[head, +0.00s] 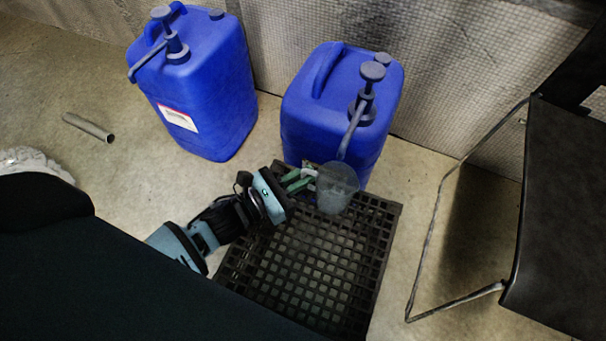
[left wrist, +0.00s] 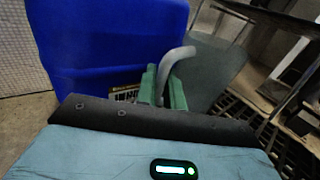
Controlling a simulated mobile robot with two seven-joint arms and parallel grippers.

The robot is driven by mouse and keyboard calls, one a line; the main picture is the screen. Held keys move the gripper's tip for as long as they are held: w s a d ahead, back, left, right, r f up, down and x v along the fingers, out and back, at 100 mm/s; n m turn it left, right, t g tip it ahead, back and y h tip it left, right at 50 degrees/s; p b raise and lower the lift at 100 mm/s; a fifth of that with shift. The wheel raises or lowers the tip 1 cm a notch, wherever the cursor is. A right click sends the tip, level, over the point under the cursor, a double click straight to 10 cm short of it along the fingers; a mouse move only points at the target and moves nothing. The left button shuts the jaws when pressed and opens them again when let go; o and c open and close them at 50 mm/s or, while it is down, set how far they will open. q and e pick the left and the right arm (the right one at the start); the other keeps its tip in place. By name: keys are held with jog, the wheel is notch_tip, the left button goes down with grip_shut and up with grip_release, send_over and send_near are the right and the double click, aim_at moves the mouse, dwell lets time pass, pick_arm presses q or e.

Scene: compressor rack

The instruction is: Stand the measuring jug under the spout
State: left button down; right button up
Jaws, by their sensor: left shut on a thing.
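The clear grey measuring jug (head: 338,190) is at the far end of the black grate, in front of the right blue canister (head: 308,112). The grey spout (head: 351,136) of that canister's pump slopes down, its tip at the jug's rim in the head view. My left gripper (head: 299,181) is shut on the jug's pale handle, left of the jug. In the left wrist view, the green fingers (left wrist: 163,90) close around the handle (left wrist: 180,62), with the jug (left wrist: 212,72) beyond. I cannot tell whether the jug's base touches the grate. My right gripper is out of view.
The black grate (head: 295,270) lies on the concrete floor and is bare towards me. Another blue canister (head: 205,95) with a pump stands left. A short pipe (head: 88,127) lies far left. A dark chair (head: 560,210) stands right, its metal leg near the grate.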

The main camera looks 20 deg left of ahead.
pick_arm(q)
jog(key=c, duration=1.5)
grip_release()
jog(key=shift+f, duration=0.15)
jog(key=shift+r+p, duration=0.3)
jog(key=p+v, duration=0.3)
jog(key=v, duration=0.9)
jog(key=shift+f, duration=0.15)
